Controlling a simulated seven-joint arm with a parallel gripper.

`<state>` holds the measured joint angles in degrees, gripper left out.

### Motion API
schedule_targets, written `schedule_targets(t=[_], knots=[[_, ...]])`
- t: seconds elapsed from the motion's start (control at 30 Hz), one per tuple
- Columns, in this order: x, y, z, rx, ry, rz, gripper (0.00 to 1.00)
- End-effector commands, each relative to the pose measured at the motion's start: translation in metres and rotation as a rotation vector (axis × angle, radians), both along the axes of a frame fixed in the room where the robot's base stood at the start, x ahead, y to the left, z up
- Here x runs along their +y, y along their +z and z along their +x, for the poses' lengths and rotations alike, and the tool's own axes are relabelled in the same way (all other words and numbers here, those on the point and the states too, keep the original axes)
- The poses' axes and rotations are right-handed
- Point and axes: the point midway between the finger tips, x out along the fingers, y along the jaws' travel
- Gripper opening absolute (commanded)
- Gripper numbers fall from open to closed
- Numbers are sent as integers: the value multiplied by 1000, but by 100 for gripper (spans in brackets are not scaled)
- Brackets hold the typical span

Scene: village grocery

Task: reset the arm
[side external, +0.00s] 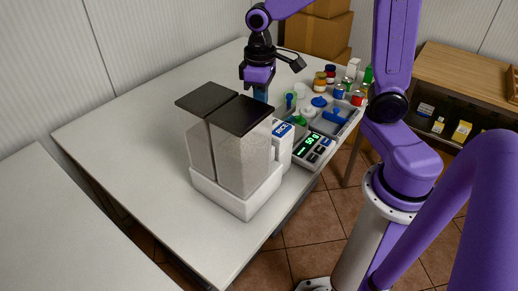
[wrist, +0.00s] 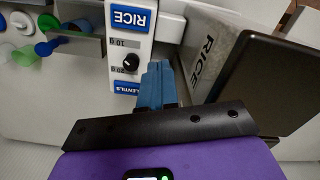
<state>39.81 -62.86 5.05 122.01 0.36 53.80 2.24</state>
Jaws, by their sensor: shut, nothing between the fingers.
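My gripper (side external: 261,95) points down above the white table, behind the dark-lidded bins. In the wrist view its blue fingers (wrist: 157,82) are together with nothing between them. They appear in front of a white control box (wrist: 130,50) with a black knob and blue RICE and LENTILS labels. Whether they touch the box I cannot tell. In the side view the control box (side external: 283,140) stands right beside the bins and partly hides behind them.
Two tall bins (side external: 242,165) stand in a white base (side external: 235,203). A scale (side external: 309,146) with a green display sits to the right. Beyond it, a tray (side external: 335,129) holds scoops and lids, with several jars (side external: 330,72) behind. The table's left part (side external: 120,140) is clear.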

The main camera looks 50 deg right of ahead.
Motion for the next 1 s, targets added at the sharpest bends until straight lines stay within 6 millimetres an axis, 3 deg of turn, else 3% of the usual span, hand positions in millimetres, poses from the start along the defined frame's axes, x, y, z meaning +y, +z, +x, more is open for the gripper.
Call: schedule_targets(t=[0.1, 0.63, 0.8, 1.0], knots=[[7, -3, -33, 5, 107, 0, 0], [29, 1, -161, -23, 590, 17, 0], [29, 3, -188, -34, 702, 26, 0], [28, 3, -197, -36, 741, 29, 0]])
